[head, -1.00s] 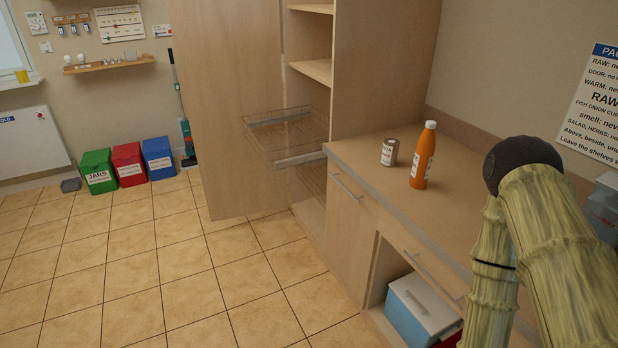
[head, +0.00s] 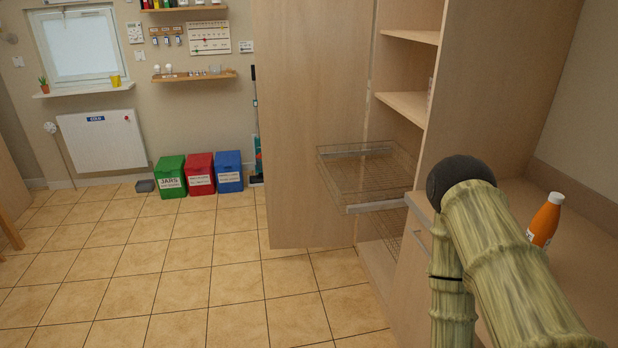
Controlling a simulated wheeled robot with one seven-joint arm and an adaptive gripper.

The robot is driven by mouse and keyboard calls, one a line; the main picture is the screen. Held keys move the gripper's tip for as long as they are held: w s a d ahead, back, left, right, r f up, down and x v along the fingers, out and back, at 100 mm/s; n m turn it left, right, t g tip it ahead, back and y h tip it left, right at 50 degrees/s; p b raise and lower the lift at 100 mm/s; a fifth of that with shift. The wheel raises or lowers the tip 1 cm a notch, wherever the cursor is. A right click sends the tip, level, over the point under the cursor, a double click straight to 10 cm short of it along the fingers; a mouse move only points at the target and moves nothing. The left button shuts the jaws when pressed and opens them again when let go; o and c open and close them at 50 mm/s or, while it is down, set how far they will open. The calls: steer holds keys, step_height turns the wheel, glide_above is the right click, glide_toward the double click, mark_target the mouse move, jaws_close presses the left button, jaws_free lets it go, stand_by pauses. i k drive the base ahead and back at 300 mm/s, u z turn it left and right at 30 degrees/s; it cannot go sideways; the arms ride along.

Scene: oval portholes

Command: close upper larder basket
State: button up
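The upper larder basket (head: 365,178) is a wire basket with flat grey rails. It sticks out of the tall wooden larder cabinet (head: 480,90), beside the cabinet's open door (head: 310,130). A lower wire basket (head: 383,228) shows partly beneath it, and the cabinet side hides some of it. My arm, with a bamboo-like surface and a dark round joint, rises at the lower right, in front of the counter. My gripper is not in view, so its state does not show.
A counter (head: 520,200) with an orange bottle (head: 545,220) adjoins the cabinet at right. Green (head: 171,178), red (head: 200,174) and blue (head: 229,172) bins stand by the back wall. The tiled floor (head: 180,270) left of the door is clear.

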mark_target(353, 209)
steer(key=i, duration=0.2)
steer(key=z, duration=0.05)
steer(key=k, duration=1.15)
steer(key=u, duration=1.15)
steer(key=i, duration=1.85)
steer(key=z, duration=1)
steer(key=i, duration=0.25)
steer(key=z, duration=0.3)
